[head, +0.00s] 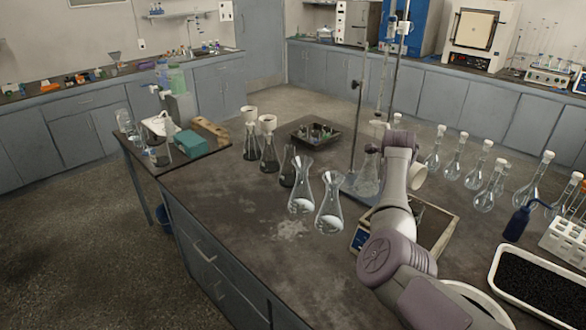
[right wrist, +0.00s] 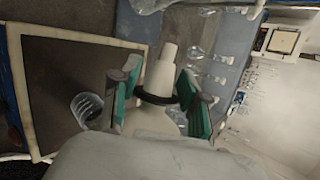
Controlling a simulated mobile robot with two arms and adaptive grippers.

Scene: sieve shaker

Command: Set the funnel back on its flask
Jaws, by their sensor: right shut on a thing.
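My right gripper (right wrist: 160,95) is shut on a white funnel (right wrist: 163,68), its green-padded fingers on either side and a dark ring around the stem's base. In the head view the funnel's white cup (head: 419,177) shows beside my right wrist, above the bench; the fingers are hidden there. Two conical flasks (head: 251,146) (head: 269,158) at the back of the row carry white funnels. A darker flask (head: 288,168) and two clear flasks (head: 301,192) (head: 329,213) nearer me have open tops. My left gripper is not in view.
A stand with rods (head: 358,120) and a flask (head: 367,178) are left of my right arm. A framed tray (head: 446,236) lies below it. Several stoppered flasks (head: 485,195), a blue bottle (head: 517,222) and a black-filled tray (head: 545,285) are right. The front-left bench is clear.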

